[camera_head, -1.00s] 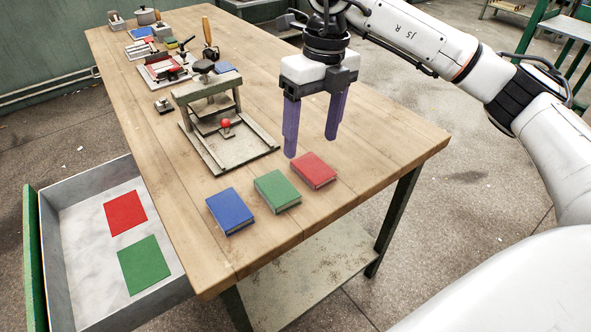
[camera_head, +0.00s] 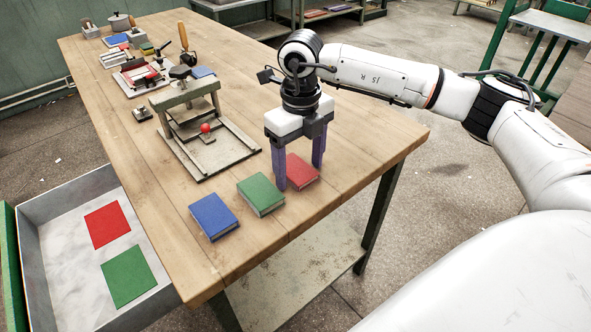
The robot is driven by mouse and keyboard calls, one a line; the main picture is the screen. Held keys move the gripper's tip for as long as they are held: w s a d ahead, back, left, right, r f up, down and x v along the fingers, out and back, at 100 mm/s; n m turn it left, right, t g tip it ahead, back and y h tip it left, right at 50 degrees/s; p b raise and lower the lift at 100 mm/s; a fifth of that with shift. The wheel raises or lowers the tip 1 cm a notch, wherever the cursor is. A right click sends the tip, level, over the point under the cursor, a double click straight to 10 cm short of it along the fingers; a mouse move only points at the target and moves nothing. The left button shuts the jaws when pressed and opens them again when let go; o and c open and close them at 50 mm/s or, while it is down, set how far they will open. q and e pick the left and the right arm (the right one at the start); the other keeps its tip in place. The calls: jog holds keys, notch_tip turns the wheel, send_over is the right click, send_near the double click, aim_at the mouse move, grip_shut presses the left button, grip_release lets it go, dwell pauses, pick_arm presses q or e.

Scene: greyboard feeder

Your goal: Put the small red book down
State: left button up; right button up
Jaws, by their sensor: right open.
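The small red book (camera_head: 302,172) lies flat on the wooden table (camera_head: 340,140) near its front right corner, at the right end of a row of books. My right gripper (camera_head: 300,178) is open and points down at the red book. One purple finger stands at the book's left side, by the gap to the green book, and the other is at its far right side. I cannot tell whether the fingers touch the book. The left finger hides part of the book's left edge. My left gripper is out of view.
A green book (camera_head: 260,194) and a blue book (camera_head: 214,217) lie close to the left. A press with a red knob (camera_head: 205,128) stands behind them. An open drawer (camera_head: 70,214) at the left holds a red sheet (camera_head: 107,224) and a green sheet (camera_head: 129,276).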

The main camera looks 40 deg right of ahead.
jog(key=c, duration=1.2)
